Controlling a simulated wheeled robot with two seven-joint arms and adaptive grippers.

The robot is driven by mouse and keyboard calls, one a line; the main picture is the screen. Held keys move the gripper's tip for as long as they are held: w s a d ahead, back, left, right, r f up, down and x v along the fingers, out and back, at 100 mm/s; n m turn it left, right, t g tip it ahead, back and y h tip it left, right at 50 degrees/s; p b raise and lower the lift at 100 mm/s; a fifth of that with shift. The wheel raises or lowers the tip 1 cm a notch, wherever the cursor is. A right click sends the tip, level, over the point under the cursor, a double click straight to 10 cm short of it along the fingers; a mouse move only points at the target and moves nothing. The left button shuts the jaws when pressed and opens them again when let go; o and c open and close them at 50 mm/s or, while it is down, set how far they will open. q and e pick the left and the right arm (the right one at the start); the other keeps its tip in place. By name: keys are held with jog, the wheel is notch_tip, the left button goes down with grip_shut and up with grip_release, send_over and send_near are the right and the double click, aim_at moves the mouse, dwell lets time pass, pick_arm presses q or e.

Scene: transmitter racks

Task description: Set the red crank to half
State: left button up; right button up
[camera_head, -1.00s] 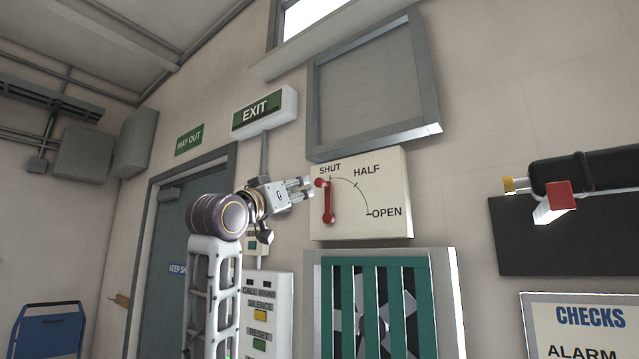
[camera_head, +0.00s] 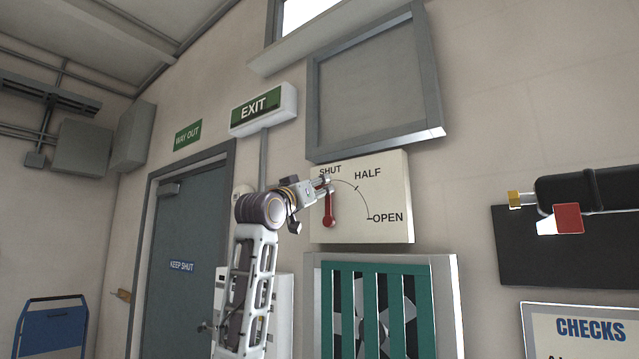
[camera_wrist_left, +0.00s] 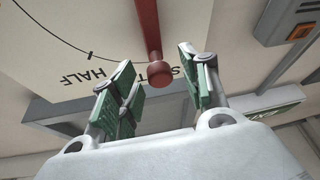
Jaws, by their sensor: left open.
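The red crank (camera_head: 329,212) is on a cream dial plate (camera_head: 388,195) marked SHUT, HALF and OPEN. Its arm stands upright and its knob end is at the SHUT mark. My left gripper (camera_head: 327,183) is at the knob end, which it partly hides in the head view. In the left wrist view the crank's red knob (camera_wrist_left: 172,73) shows near the open, green-padded fingers of my left gripper (camera_wrist_left: 160,88), between their two sides. I cannot tell whether a finger touches it. My right gripper is not in view.
A green-barred fan vent (camera_head: 370,310) is just below the plate, and a grey framed panel (camera_head: 375,85) is above it. A control box with buttons (camera_head: 283,310) is at lower left, partly behind my arm. A black-and-red wall device (camera_head: 580,195) is at right.

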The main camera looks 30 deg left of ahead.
pick_arm(q)
jog(key=shift+p+x, duration=0.3)
jog(key=shift+x, duration=0.65)
jog(key=shift+c, duration=0.4)
grip_shut()
